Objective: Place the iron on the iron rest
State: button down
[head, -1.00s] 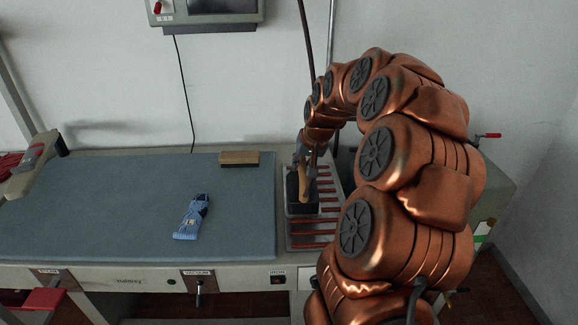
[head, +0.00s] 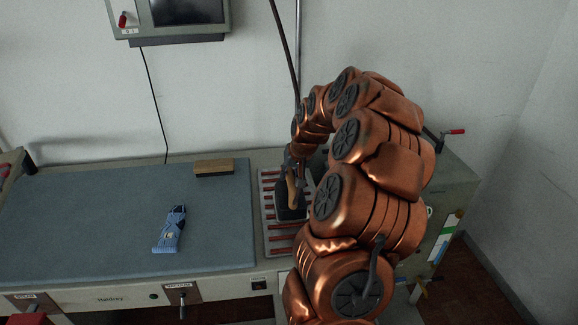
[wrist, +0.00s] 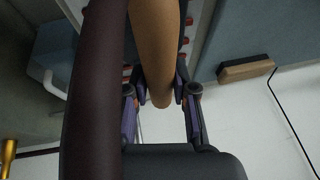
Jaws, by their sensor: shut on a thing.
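The iron (head: 290,208) has a dark body and a tan wooden handle, which also shows in the wrist view (wrist: 155,45). My gripper (wrist: 160,92) is shut around that handle, with a finger on each side. In the head view my gripper (head: 291,165) reaches the handle from above and behind. The iron is over the iron rest (head: 281,250), a pale frame with red bars, and looks level. I cannot tell whether its sole touches the bars. My arm hides the rest's right side.
A blue-grey ironing board (head: 90,225) lies left of the rest. A dark hose (head: 287,50) rises behind the iron. A control box (head: 180,20) hangs on the wall.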

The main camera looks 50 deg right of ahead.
dwell(0.3)
jog(key=c, duration=0.9)
grip_release()
jog(key=shift+f, duration=0.15)
jog(key=b+v, duration=0.3)
jog(key=v, duration=0.9)
jog(key=shift+a, duration=0.1)
jog(key=s+a+f+n+g+y, duration=0.1)
jog(key=s+a+n, duration=0.1)
jog(key=a, duration=0.9)
jog(key=s+a+f+n+g+y, duration=0.1)
jog(key=s+a+n, duration=0.15)
jog(key=a, duration=0.95)
jog(key=s+a+f+n+g, duration=0.1)
jog(key=s+a+f, duration=0.1)
jog(key=s+a, duration=0.2)
jog(key=s+a+f+n+g, duration=0.1)
jog(key=s+a, duration=0.4)
jog(key=s, duration=0.5)
jog(key=s+a+f+n+g+h, duration=0.1)
jog(key=s+a+f+g, duration=0.1)
jog(key=s+a+f, duration=0.2)
jog(key=shift+s+a+n+g, duration=0.1)
jog(key=shift+s+n+g, duration=0.05)
jog(key=shift+s, duration=0.55)
jog(key=shift+s+a+n+g, duration=0.1)
jog(key=shift+s+a+g, duration=0.05)
jog(key=shift+s, duration=0.55)
